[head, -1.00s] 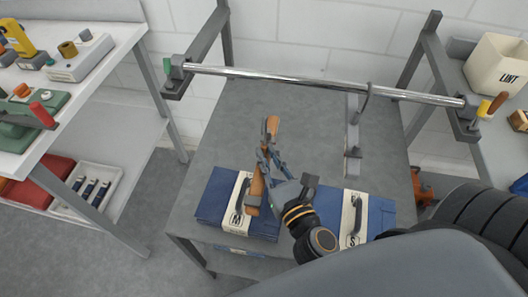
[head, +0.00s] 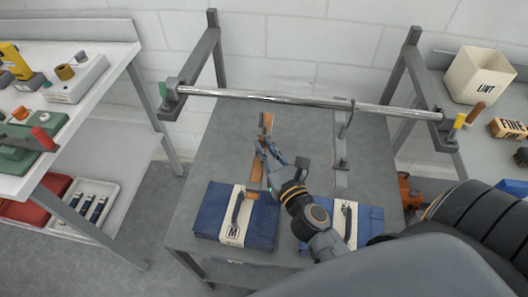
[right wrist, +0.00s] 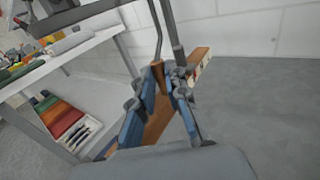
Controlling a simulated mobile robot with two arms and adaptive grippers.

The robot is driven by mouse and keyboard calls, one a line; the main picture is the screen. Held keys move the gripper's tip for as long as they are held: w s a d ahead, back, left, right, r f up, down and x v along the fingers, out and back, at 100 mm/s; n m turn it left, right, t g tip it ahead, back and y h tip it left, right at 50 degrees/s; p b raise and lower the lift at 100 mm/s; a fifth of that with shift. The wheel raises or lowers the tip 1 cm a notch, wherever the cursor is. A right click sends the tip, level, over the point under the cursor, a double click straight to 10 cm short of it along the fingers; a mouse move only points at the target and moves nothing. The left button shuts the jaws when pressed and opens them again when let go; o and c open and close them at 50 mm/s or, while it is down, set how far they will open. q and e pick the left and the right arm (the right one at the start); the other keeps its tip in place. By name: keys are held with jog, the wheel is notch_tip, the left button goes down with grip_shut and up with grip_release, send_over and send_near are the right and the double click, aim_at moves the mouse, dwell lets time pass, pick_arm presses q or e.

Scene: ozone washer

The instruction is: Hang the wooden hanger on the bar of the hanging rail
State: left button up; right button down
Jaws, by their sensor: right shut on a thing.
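The wooden hanger (head: 257,170) is in my right gripper (head: 264,150), which is shut on it. In the head view it appears below the bar (head: 290,99) of the hanging rail, running lengthwise away from me. In the right wrist view, the wooden hanger (right wrist: 158,122) lies between the blue fingers of my right gripper (right wrist: 165,80); its metal hook (right wrist: 157,25) rises above it. I see no contact between the hook and the bar. A grey hanger (head: 341,165) hangs from the bar further right. My left gripper is not in view.
Blue cases (head: 210,212) lie on the grey table (head: 215,165) under the rail. Dark posts carry the bar ends. A white shelf bench (head: 120,55) stands left, and a bench with a LINT bin (head: 478,75) stands right. The bar left of the grey hanger is clear.

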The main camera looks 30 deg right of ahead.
aim_at(265, 129)
jog(key=shift+w+d+r, duration=0.15)
jog(key=shift+w+d, duration=0.1)
jog(key=shift+w, duration=0.1)
jog(key=shift+w+d+p, duration=0.3)
jog(key=shift+w+d, duration=0.1)
jog(key=shift+w, duration=0.15)
jog(key=shift+w+d, duration=0.85)
jog(key=shift+w, duration=0.2)
jog(key=shift+w+d+p, duration=0.35)
jog(key=shift+w+d, duration=0.25)
jog(key=shift+w, duration=0.2)
jog(key=shift+w+d+r+p, duration=0.1)
jog(key=shift+r+p, duration=0.55)
jog(key=shift+p, duration=0.05)
notch_tip(265, 129, up, 7)
jog(key=p, duration=0.6)
jog(key=shift+s+a+f+b, duration=0.8)
jog(key=shift+s+f+b, duration=0.1)
jog(key=shift+s, duration=0.1)
jog(key=shift+s+a+f+b, duration=0.8)
jog(key=shift+s+b, duration=0.1)
jog(key=shift+s, duration=0.1)
